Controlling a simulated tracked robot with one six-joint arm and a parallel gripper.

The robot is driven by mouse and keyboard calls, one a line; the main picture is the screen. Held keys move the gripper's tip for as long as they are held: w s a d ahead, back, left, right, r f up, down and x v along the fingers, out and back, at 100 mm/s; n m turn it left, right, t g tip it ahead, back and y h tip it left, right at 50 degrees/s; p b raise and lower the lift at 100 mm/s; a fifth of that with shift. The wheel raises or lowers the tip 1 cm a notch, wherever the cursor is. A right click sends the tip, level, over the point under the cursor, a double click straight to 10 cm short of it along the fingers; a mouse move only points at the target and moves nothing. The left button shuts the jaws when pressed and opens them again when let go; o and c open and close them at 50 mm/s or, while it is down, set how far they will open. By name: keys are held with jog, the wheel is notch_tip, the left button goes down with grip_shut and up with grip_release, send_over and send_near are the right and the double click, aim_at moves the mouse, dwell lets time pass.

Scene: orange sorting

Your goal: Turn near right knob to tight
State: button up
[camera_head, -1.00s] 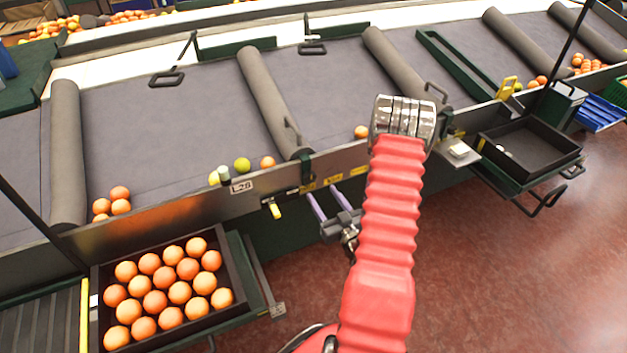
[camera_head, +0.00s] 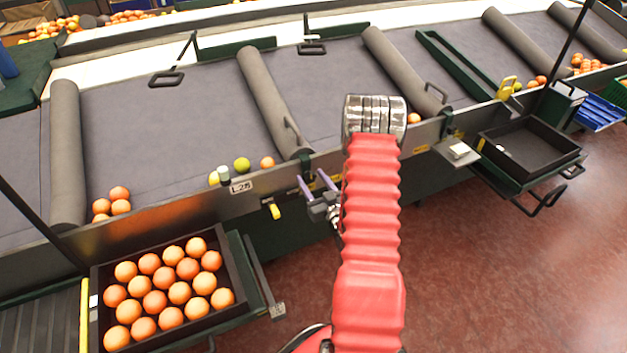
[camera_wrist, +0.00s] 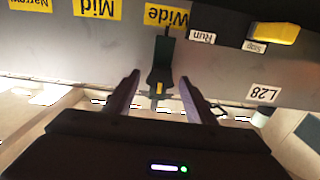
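A dark green knob or lever (camera_wrist: 161,62) with a small yellow mark stands on the grey front rail, beside the yellow "Wide" label (camera_wrist: 167,15). It shows in the head view as a dark green piece (camera_head: 306,161) at the near end of a roller. Yellow "Mid" (camera_wrist: 94,8) and "Narrow" (camera_wrist: 31,4) labels run to the left in the wrist view, upside down. My gripper (camera_wrist: 160,79) is open, its two fingers on either side of the knob in that view; I cannot tell whether they touch it. In the head view my gripper (camera_head: 312,177) is at the rail, its arm partly hiding the rail.
A yellow handle (camera_wrist: 274,33) lies by the "Run" and "Stop" labels; it also shows in the head view (camera_head: 275,211). Open red floor (camera_head: 480,270) lies in front.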

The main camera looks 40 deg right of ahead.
jog(key=c, duration=0.9)
jog(key=shift+s+d, duration=0.1)
jog(key=shift+d, duration=0.1)
jog(key=shift+c, duration=0.2)
jog(key=shift+a, duration=0.15)
